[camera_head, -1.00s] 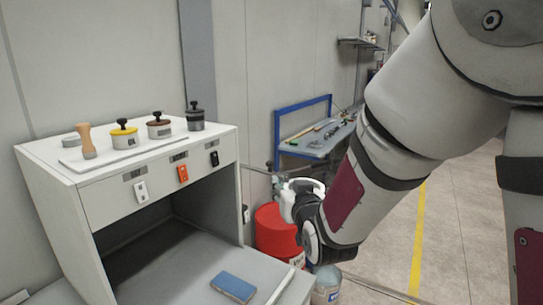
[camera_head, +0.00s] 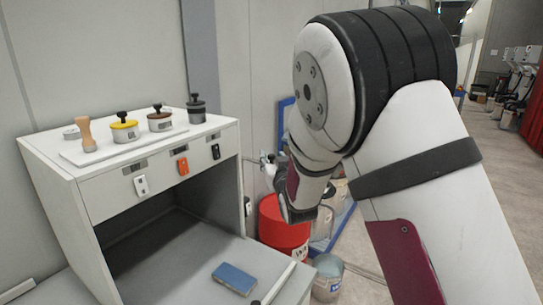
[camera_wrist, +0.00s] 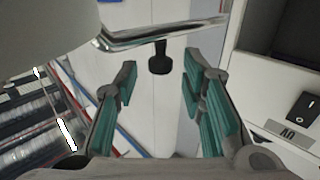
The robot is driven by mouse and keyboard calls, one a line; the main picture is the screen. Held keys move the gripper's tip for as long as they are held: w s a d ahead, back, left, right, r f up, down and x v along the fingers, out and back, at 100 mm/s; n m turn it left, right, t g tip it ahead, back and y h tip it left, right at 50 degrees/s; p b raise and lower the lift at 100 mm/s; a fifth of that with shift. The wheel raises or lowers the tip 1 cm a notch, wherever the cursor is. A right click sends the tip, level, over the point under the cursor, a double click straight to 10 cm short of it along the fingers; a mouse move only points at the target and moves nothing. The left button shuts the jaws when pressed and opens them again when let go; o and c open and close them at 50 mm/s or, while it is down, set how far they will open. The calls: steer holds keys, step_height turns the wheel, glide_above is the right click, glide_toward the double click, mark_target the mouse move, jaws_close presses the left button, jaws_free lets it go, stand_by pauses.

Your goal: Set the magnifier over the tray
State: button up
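I cannot pick out the magnifier with certainty in either view. A thin white tray (camera_head: 72,158) lies on top of the white cabinet, carrying a wooden-handled piece (camera_head: 86,134) and lidded pots with black knobs. In the head view my gripper (camera_head: 268,167) is small and mostly hidden behind my arm, right of the cabinet. In the wrist view my gripper (camera_wrist: 158,108) has its teal fingers apart, with nothing between the tips. A black knob on a short stem (camera_wrist: 160,58) and a chrome bar (camera_wrist: 165,33) show beyond them; what they belong to is unclear.
The white cabinet (camera_head: 60,195) has an open bay and small switches on its front. A blue block (camera_head: 234,279) and a white rod (camera_head: 280,284) lie on its lower shelf.

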steer(key=shift+w+a, duration=0.15)
steer(key=shift+w, duration=0.5)
steer(key=shift+w+a, duration=0.15)
steer(key=shift+w, duration=0.45)
steer(key=shift+c, duration=0.6)
jaws_close()
